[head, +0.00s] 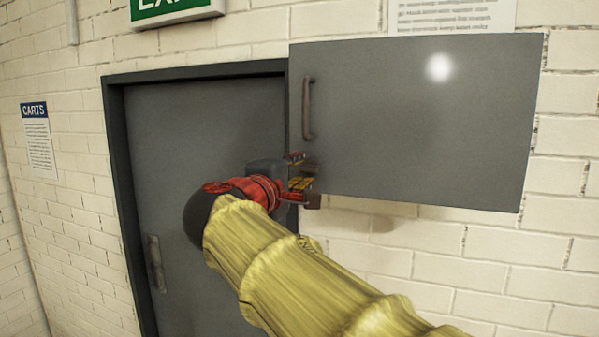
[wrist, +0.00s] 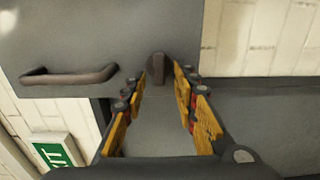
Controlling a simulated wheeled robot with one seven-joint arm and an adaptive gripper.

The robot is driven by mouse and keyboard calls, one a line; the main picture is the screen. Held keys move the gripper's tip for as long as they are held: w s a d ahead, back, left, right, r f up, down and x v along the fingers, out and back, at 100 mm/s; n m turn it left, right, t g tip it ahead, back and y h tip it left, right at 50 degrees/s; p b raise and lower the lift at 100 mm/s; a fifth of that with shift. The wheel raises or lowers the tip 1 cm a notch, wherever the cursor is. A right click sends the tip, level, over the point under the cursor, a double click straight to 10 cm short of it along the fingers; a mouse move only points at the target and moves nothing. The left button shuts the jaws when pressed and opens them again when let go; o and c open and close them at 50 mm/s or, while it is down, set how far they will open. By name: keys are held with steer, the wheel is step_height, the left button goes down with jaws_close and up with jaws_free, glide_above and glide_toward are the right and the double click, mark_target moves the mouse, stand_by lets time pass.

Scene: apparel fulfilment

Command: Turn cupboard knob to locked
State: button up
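The grey cupboard (head: 430,130) hangs on the brick wall with its door closed. A dark knob (wrist: 158,68) shows in the wrist view near the edge of the cupboard front, its grip running roughly up and down the picture. My gripper (head: 305,179) is at the cupboard's lower left corner and hides the knob's area in the head view. In the wrist view my gripper (wrist: 161,84) is open, its yellow-padded fingers apart, with the knob between or just beyond the fingertips. I see no clear contact. I cannot read any lock marking.
The cupboard's bar handle (head: 308,108) is above my gripper and also shows in the wrist view (wrist: 70,76). A grey door (head: 190,120) in a dark frame stands left of the cupboard. An exit sign (head: 175,8) is above it. The wall below the cupboard is clear.

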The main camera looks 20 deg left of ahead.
steer(key=s+a, duration=0.1)
steer(key=s, duration=1.1)
